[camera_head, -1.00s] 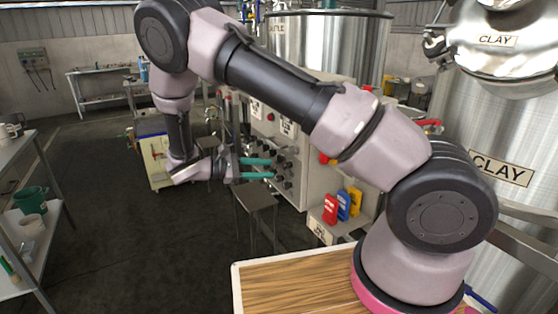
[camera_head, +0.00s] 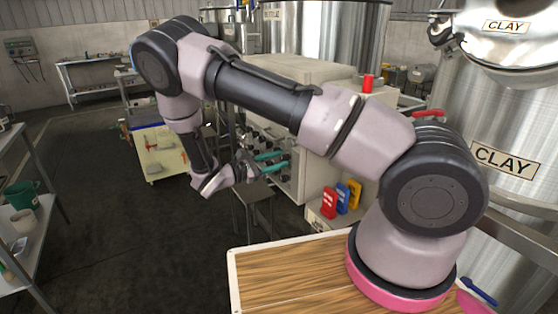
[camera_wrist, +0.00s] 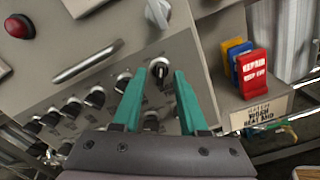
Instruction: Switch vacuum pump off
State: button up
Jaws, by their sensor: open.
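My gripper (camera_head: 286,158) has two teal fingers and is open and empty in front of the grey control panel. In the wrist view the gripper (camera_wrist: 160,82) points at the panel (camera_wrist: 62,65), with a dark rotary knob (camera_wrist: 160,72) between and beyond its fingertips; contact cannot be told. More black knobs (camera_wrist: 95,97) run in a row to the left, and another knob (camera_wrist: 151,122) shows between the fingers. A pale grey knob (camera_wrist: 158,12) sits above. No label readable here names the vacuum pump, so I cannot tell which knob is its switch.
A red button (camera_wrist: 19,26) and a metal bar handle (camera_wrist: 88,62) stick out of the panel. Red, blue and yellow tags (camera_head: 329,202) stand right of the panel. A stool (camera_head: 254,191) stands below my gripper. A shelf (camera_head: 40,235) is at the left; open floor lies between.

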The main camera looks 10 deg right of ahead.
jog(key=shift+w+d, duration=0.15)
jog(key=shift+d, duration=0.3)
grip_shut()
jog(key=shift+n, duration=0.3)
jog(key=n, duration=1.1)
jog(key=shift+n, duration=0.3)
